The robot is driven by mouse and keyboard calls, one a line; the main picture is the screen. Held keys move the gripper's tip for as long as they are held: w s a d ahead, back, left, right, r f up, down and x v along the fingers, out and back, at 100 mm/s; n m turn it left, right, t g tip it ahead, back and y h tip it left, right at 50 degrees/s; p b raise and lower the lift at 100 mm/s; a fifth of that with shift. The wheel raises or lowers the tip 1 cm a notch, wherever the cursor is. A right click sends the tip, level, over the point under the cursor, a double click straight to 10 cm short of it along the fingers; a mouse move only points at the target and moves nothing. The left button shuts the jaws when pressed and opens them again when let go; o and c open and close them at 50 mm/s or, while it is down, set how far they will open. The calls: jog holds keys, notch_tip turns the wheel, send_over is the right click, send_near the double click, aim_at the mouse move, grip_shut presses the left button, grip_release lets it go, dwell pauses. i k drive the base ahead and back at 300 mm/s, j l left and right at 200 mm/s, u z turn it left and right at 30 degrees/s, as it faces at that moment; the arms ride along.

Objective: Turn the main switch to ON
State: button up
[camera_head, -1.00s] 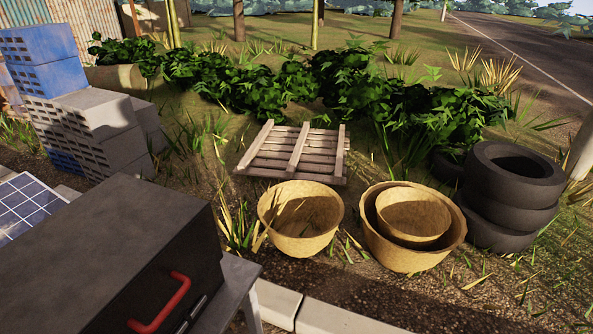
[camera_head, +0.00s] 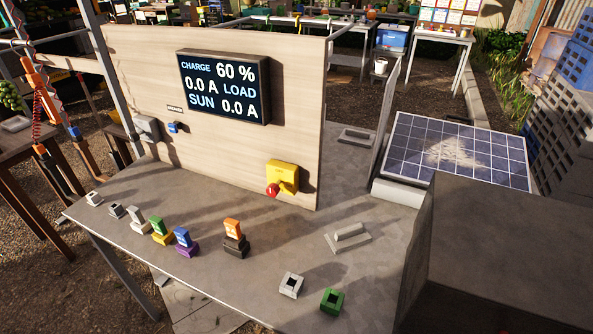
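A yellow box with a red knob, which looks like the main switch (camera_head: 284,177), is fixed low on the right part of the pale wooden panel (camera_head: 140,60). Its position marking is too small to read. A black display (camera_head: 224,88) above it reads CHARGE 60 %, 0.0 A LOAD and SUN 0.0 A. A small blue switch or plug (camera_head: 174,128) and a grey box (camera_head: 147,128) sit on the panel's left part. My gripper is not in view.
The grey bench (camera_head: 215,275) holds several coloured plugs and blocks, a white socket (camera_head: 291,285), a green socket (camera_head: 331,301) and a grey handled piece (camera_head: 348,236). A solar panel (camera_head: 455,150) and a large dark box (camera_head: 500,250) stand on the right.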

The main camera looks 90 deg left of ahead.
aim_at(273, 188)
jog(key=k+u, duration=0.1)
jog(key=u, duration=2.05)
